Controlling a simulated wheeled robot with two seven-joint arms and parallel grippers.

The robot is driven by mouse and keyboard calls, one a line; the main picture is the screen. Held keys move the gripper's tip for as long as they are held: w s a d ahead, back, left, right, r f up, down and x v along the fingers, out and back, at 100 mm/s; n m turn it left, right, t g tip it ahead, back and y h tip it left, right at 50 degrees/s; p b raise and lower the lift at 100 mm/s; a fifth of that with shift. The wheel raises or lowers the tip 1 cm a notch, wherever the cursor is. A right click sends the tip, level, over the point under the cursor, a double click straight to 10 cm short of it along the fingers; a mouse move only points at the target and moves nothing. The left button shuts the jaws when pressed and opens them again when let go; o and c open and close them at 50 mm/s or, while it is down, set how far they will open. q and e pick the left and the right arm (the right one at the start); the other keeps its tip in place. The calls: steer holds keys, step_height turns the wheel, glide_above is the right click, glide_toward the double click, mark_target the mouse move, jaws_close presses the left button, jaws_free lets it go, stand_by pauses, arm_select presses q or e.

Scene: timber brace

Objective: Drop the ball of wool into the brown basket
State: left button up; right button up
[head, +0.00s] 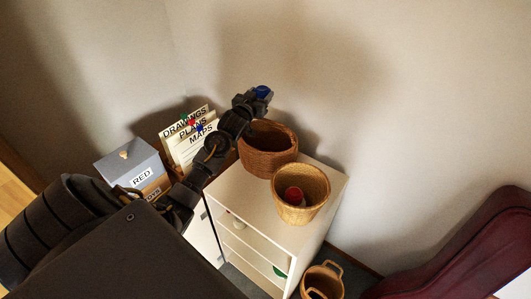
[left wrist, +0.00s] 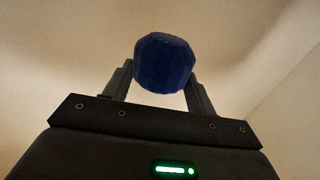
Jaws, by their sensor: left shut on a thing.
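The ball of wool (head: 263,90) is dark blue and sits at the end of my left arm in the head view. My left gripper (head: 258,96) is shut on it. In the left wrist view the ball (left wrist: 165,62) is held between the two fingers of the gripper (left wrist: 162,80). The brown basket (head: 268,156) stands on the white cabinet, darker than the tan basket beside it. In the head view the ball appears above and behind its far rim, and my forearm covers the basket's left edge. My right gripper is not in view.
A tan basket (head: 301,210) with a red thing inside stands on the white cabinet (head: 244,196). Another basket (head: 322,280) is lower down at the right. A grey box (head: 130,165) and upright folders (head: 178,147) are left of my forearm. A dark red case (head: 460,255) lies at the right.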

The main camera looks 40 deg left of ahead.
arm_select(q)
steer(key=f+b, duration=0.2)
steer(key=f, duration=0.1)
steer(key=f+b, duration=0.1)
steer(key=shift+w+f, duration=0.15)
steer(key=shift+w, duration=0.25)
steer(key=shift+s+f+b, duration=0.25)
steer(key=shift+f+b, duration=0.15)
steer(key=shift+b, duration=0.15)
steer(key=shift+w, duration=0.1)
steer(key=o, duration=1.1)
steer(key=shift+c, duration=0.2)
steer(key=b+v, duration=0.3)
steer(key=v, duration=0.8)
